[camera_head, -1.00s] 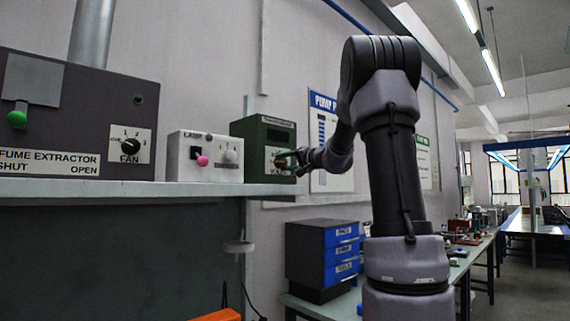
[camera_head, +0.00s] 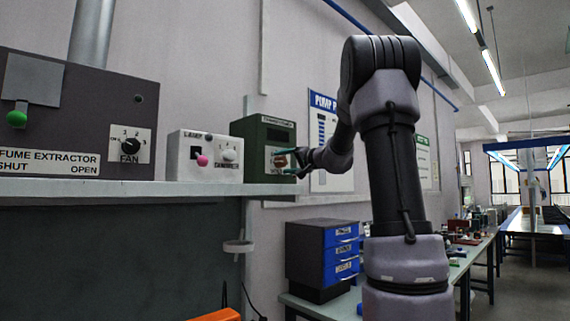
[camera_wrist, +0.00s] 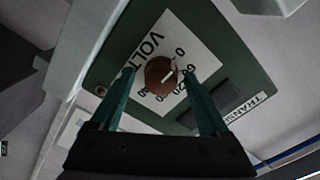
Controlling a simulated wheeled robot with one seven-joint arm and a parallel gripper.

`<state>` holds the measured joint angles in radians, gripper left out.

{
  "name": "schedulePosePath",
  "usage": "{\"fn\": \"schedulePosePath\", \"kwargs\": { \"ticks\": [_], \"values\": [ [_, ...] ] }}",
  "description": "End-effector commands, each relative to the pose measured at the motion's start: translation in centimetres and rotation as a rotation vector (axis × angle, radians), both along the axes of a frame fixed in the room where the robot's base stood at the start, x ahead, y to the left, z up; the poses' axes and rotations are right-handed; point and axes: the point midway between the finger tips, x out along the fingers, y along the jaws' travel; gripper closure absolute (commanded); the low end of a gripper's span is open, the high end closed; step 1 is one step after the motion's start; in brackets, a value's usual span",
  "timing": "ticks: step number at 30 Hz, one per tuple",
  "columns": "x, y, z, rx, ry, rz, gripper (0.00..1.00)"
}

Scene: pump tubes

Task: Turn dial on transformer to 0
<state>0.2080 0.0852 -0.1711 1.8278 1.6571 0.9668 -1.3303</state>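The green transformer box (camera_head: 262,133) stands on the shelf in the head view. In the wrist view its white VOLTS plate (camera_wrist: 191,40) carries a brown round dial (camera_wrist: 160,72) with a white pointer line. The line points to the upper right, toward the side with the 0 and 60 marks; its exact setting is hard to tell. My gripper (camera_wrist: 158,77) has its two green fingers on either side of the dial, with visible gaps to it. In the head view my gripper (camera_head: 291,161) is at the transformer's front and partly covers the plate.
A white lamp box (camera_head: 205,158) with a pink button and dimmer knob stands left of the transformer. A dark fume extractor panel (camera_head: 70,110) with a fan knob is farther left. A blue-fronted drawer unit (camera_head: 322,258) stands below on a bench. The shelf edge (camera_head: 120,188) runs beneath the boxes.

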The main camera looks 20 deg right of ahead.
Motion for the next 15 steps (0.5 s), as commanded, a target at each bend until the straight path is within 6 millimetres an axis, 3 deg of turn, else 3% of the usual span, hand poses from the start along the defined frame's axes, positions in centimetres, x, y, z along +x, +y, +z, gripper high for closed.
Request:
{"fn": "schedulePosePath", "kwargs": {
  "ticks": [8,15],
  "values": [
    [-1.0,-0.5,0.1,0.002,-0.002,-0.002,0.21],
    [-5.3,-2.2,0.2,0.002,-0.002,-0.003,0.21]
  ]
}}
